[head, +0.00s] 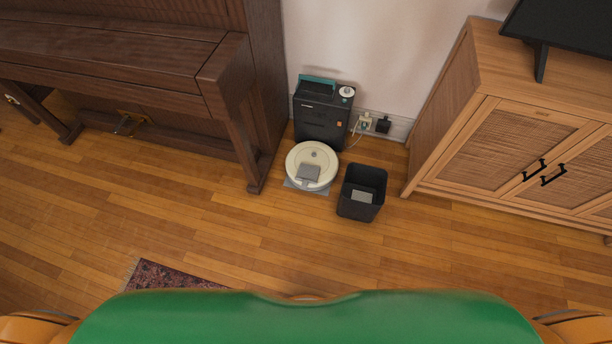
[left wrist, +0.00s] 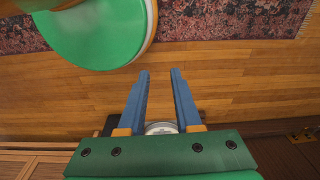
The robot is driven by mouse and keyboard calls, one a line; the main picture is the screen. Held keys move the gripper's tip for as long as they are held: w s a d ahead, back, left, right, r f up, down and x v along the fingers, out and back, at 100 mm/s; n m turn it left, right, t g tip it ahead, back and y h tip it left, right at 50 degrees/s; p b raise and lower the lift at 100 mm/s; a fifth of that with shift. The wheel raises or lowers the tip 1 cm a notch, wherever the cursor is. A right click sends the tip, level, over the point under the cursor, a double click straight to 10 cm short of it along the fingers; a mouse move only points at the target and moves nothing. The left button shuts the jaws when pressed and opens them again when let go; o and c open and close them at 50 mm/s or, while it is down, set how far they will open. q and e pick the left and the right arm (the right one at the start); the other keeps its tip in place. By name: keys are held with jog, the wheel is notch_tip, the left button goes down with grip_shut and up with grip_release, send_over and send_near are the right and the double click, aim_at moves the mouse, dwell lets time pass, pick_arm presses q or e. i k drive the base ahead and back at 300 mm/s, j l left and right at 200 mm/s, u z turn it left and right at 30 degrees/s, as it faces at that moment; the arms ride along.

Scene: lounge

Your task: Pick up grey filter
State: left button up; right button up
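A flat grey piece (head: 309,172), which looks like the grey filter, lies on the front part of a round cream robot vacuum (head: 312,153) in the head view. A lighter grey piece (head: 361,196) lies inside the black bin (head: 358,212) to the right; I cannot tell exactly what it is. My left gripper (left wrist: 161,72) is open and empty in the left wrist view, above bare floor. The vacuum's pale edge (left wrist: 160,128) shows beyond the finger bases, apart from the fingers. My right gripper is out of view.
A black dock (head: 318,122) stands behind the vacuum against the wall, with a cable to an outlet. A dark piano (head: 110,75) stands left and a wooden cabinet (head: 510,150) right. A patterned rug (head: 172,276) lies near me. The floor between is clear.

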aim_at(308, 174)
jog(key=i+j+z, duration=0.2)
jog(key=j+z, duration=0.2)
jog(key=j, duration=0.4)
jog(key=i+j+z, duration=0.15)
jog(key=j+z, duration=0.25)
jog(key=j, duration=0.4)
jog(key=j+z, duration=0.35)
jog(key=j, duration=0.45)
